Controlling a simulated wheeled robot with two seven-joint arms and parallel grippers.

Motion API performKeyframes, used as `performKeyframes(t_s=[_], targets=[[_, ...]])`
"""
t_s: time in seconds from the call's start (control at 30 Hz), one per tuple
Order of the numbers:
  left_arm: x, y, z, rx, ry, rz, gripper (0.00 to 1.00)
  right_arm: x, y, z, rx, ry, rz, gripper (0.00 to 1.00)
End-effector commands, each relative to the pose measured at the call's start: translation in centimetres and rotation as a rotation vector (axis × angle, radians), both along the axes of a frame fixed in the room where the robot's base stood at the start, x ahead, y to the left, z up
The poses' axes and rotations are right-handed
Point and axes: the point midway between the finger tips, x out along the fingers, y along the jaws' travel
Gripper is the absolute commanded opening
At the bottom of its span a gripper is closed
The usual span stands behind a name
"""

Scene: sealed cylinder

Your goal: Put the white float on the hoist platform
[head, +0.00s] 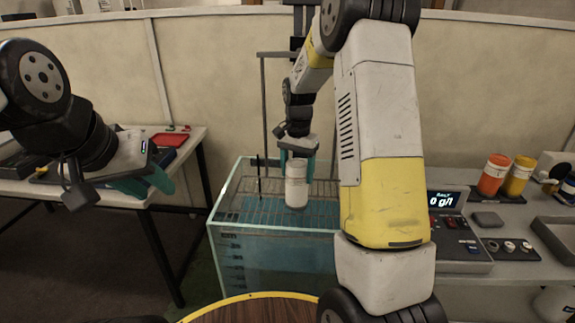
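The white float (296,188), a small upright white cylinder, is between the teal fingers of my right gripper (296,166). The fingers are on both sides of its upper part. The float is over the wire-grid hoist platform (262,207) in the glass tank. I cannot tell whether its base touches the grid. My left gripper (153,184) is at the left, its teal fingers apart and empty, in front of the left table. My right arm hides the right part of the platform and tank.
The glass tank (226,255) holds bluish liquid and has a hoist frame (264,100) behind. On the right bench are a display reading 0 g/l (444,200), an orange cup (493,175), a yellow cup (517,177) and a grey tray (556,238). A red tray (169,140) lies on the left table.

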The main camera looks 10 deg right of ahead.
Motion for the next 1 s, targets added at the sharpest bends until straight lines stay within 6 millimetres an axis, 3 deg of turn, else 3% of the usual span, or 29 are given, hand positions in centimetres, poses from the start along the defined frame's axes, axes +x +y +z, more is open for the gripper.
performKeyframes(t_s=[0.03,0.1,0.5,1.0], targets=[[0.0,0.0,0.0,0.0,0.0,0.0,0.36,0.0,0.0,0.0,0.0,0.0,0.0,0.75],[0.0,0.0,0.0,0.0,0.0,0.0,0.36,0.0,0.0,0.0,0.0,0.001,0.0,0.85],[0.0,0.0,0.0,0.0,0.0,0.0,0.36,0.0,0.0,0.7,0.0,0.0,0.0,0.85],[0.0,0.0,0.0,0.0,0.0,0.0,0.36,0.0,0.0,10.3,0.0,-0.003,0.0,0.85]])
